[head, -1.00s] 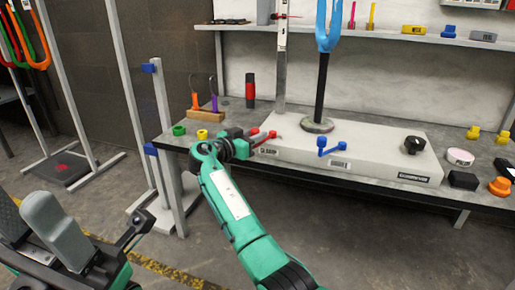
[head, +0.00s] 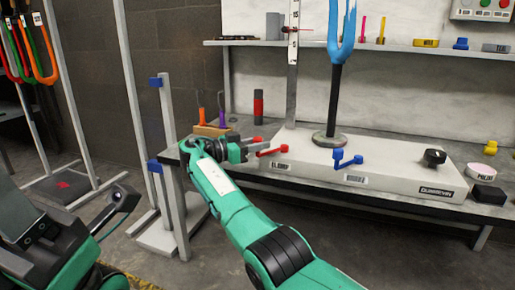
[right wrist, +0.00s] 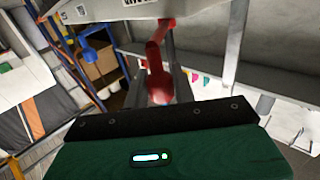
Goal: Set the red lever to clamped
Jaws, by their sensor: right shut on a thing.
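The red lever (head: 274,150) is at the left end of the pale grey base block (head: 400,183) on the bench. My right gripper (head: 246,150) reaches in from the left of it and is shut on it; the exact contact is hard to see in the head view. In the right wrist view, the red lever (right wrist: 158,62) runs from the block down to a rounded end at the dark edge of my gripper (right wrist: 155,118). My left gripper (head: 22,215) is at the lower left, partly cut off and apart from everything on the bench.
A blue lever (head: 347,158) is on the block's front, to the right. A black knob (head: 434,157) is at the block's right end. A grey upright frame (head: 170,150) stands left of the bench.

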